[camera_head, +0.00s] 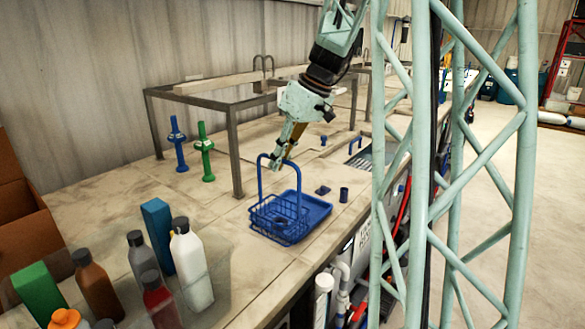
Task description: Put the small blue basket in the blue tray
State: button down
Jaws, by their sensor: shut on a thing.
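The small blue basket (263,222) has open wire-like sides and a tall looped handle. My gripper (275,165) is shut on the top of that handle, and the basket hangs upright below it. The blue tray (318,209) lies on the bench, directly behind and to the right of the basket. The basket overlaps the tray's left part in this view and hides it. I cannot tell whether the basket touches the tray or hangs just above it. A round dark shape shows inside the basket, too small to make out.
Blue (178,145) and green (204,152) stands are at the back left. Several bottles (190,262) crowd the front left.

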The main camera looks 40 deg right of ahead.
jog(key=w+d+p, duration=0.1)
jog(key=w+d, duration=0.2)
jog(key=d, duration=0.3)
jog(key=w+d+f+p, duration=0.1)
jog(key=w+d, duration=0.3)
jog(key=d, duration=0.2)
jog(key=shift+w+d+f, duration=0.15)
jog(key=shift+w, duration=0.05)
jog(key=shift+f+p, duration=0.4)
jog(key=shift+f, duration=1.5)
jog(key=c, duration=2.8)
grip_release()
jog(key=v, duration=1.2)
jog(key=shift+b, duration=0.35)
